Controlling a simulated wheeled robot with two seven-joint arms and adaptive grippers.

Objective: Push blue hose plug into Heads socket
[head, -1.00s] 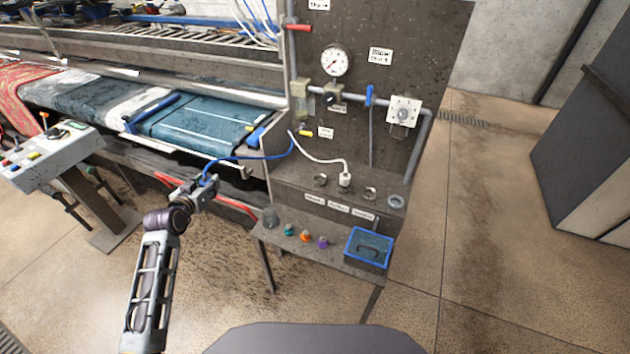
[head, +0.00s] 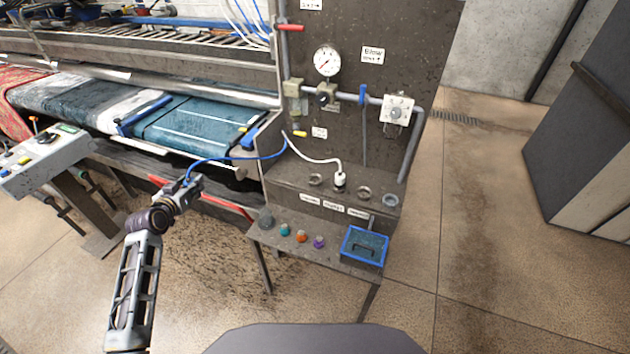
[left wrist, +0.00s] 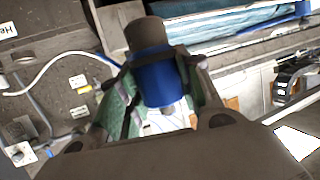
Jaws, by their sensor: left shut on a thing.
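My left gripper (head: 190,187) is in front of the conveyor, left of the panel, and is shut on the blue hose plug. The left wrist view shows the plug's blue body (left wrist: 157,84) with a dark round end between the fingers of my left gripper (left wrist: 155,95). A blue hose (head: 240,158) runs from the gripper to the panel. Sockets sit in a row on the panel's ledge: an empty left one (head: 316,180), a middle one holding a white plug (head: 340,180), and a right one (head: 364,192). Their labels are too small to read. The plug is well apart from the sockets.
A low shelf (head: 335,262) below the sockets carries several coloured caps and a blue-rimmed tray (head: 364,246). A control box (head: 45,160) stands at left. The conveyor (head: 190,125) lies behind my gripper. A white hose (head: 315,158) hangs before the panel.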

